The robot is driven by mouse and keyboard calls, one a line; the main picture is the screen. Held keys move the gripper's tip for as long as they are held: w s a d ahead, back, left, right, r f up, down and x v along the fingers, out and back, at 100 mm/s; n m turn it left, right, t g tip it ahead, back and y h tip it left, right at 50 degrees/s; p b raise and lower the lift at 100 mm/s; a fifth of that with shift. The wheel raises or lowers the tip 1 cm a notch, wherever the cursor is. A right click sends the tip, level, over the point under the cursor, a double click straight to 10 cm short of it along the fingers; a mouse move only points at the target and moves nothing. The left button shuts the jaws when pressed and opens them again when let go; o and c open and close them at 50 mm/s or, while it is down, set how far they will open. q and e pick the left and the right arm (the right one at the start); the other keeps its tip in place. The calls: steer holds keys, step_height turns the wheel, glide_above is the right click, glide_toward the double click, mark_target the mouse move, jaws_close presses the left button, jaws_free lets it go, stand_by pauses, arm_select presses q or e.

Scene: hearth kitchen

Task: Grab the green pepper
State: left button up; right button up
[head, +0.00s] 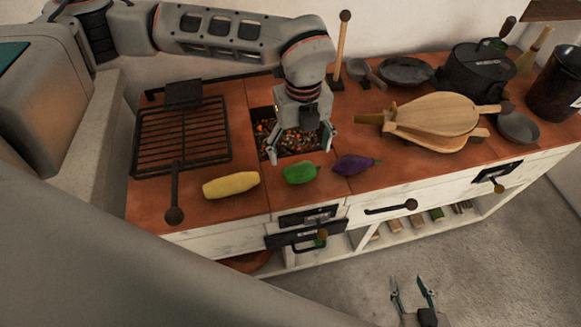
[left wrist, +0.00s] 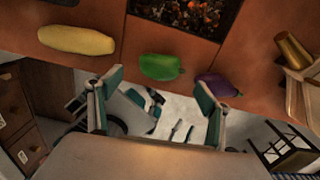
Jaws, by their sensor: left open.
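The green pepper (head: 300,173) lies on the red-brown counter near its front edge, between the yellow squash and the purple eggplant. My left gripper (head: 299,152) is open and empty above the ember pit, pointing down just behind the pepper in the head view. In the left wrist view, the green pepper (left wrist: 160,67) shows beyond the gap between the two open fingers (left wrist: 163,80), apart from them. My right gripper (head: 408,283) is low over the floor in front of the counter, with its fingers apart and nothing between them.
The yellow squash (head: 231,185) lies left of the pepper and the purple eggplant (head: 355,165) close on its right. A black grill rack (head: 183,135) stands further left. Wooden bellows (head: 437,117) and dark pots (head: 476,70) occupy the right side. The ember pit (head: 291,143) is behind the pepper.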

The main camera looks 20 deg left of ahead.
mark_target(299, 166)
arm_select(q)
steer(key=f, duration=0.7)
steer(key=shift+s+f+b, duration=0.2)
steer(key=shift+f+b, duration=0.2)
steer(key=c, duration=1.2)
